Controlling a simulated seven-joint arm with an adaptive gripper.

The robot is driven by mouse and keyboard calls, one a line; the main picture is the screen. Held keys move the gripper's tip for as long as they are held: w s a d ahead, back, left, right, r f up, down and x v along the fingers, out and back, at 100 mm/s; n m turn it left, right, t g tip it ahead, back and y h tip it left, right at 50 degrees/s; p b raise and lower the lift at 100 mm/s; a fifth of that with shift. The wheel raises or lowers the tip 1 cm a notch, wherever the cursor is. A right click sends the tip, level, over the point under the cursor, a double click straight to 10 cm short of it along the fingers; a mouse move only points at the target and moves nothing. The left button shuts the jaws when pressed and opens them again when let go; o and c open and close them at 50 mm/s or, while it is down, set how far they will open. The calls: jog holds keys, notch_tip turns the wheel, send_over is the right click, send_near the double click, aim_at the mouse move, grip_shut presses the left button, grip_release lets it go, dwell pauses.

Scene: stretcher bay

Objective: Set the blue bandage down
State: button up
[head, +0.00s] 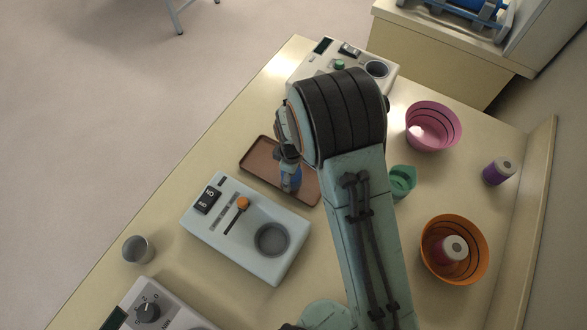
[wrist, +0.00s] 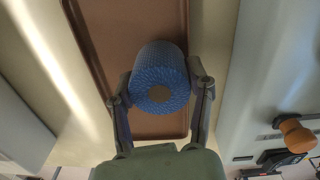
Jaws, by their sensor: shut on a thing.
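The blue bandage (wrist: 160,78) is a textured blue roll with a brownish core. My gripper (wrist: 160,92) is shut on it, with one finger on each side. In the head view the blue bandage (head: 290,178) shows partly, below my gripper (head: 288,165), over the brown tray (head: 262,184). The brown tray also lies behind the roll in the wrist view (wrist: 110,28). I cannot tell whether the roll touches the tray.
A grey device with an orange-knobbed lever (head: 243,203) stands beside the tray. A pink bowl (head: 433,126), an orange bowl (head: 455,225) holding a dark red roll (head: 452,249), a purple roll (head: 498,171) and a metal cup (head: 138,249) stand on the table.

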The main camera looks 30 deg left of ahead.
jog(key=shift+f, duration=0.3)
jog(key=shift+f, duration=0.1)
jog(key=o, duration=1.1)
jog(key=shift+o, duration=0.2)
notch_tip(320, 180, up, 12)
jog(key=shift+s, duration=0.15)
